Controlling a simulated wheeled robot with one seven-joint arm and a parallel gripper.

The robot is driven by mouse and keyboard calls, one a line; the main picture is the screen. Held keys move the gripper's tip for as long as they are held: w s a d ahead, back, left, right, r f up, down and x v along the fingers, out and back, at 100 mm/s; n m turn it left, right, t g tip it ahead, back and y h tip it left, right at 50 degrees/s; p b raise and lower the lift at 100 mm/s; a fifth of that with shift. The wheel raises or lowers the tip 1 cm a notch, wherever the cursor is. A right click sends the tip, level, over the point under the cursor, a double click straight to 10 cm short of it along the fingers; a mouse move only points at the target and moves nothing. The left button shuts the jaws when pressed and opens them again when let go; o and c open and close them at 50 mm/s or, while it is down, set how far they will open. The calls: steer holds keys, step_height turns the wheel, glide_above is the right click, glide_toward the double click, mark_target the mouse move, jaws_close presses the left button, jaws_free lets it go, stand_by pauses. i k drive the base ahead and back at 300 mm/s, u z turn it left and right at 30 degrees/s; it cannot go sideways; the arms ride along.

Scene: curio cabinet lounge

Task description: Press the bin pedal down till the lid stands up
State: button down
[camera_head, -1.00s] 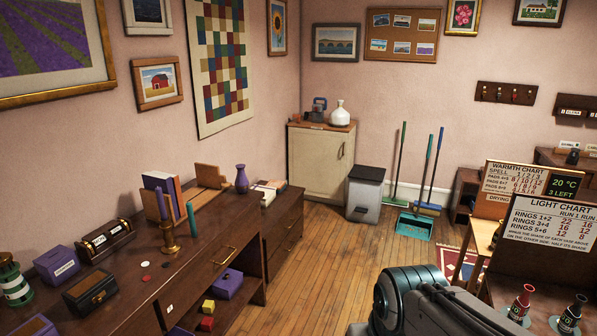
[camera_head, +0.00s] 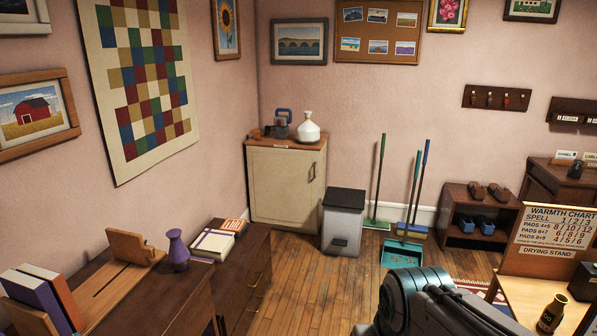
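The bin (camera_head: 343,222) is a light grey box with a flat dark lid (camera_head: 344,199). It stands on the wood floor against the back wall, right of the cream cabinet. Its lid lies flat, closed. A small dark patch low on its front (camera_head: 340,242) may be the pedal; it is too small to tell. My arm shows at the bottom right of the picture, well short of the bin. The gripper's fingers are not in view.
The cream cabinet (camera_head: 287,185) stands left of the bin. Brooms and a teal dustpan (camera_head: 402,253) are close on its right. A dark wood desk (camera_head: 180,295) lines the left, and a display table (camera_head: 545,280) stands at right. Bare floor (camera_head: 325,285) lies between.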

mark_target(338, 241)
steer(key=z, duration=0.1)
steer(key=i, duration=3.7)
steer(key=u, duration=0.1)
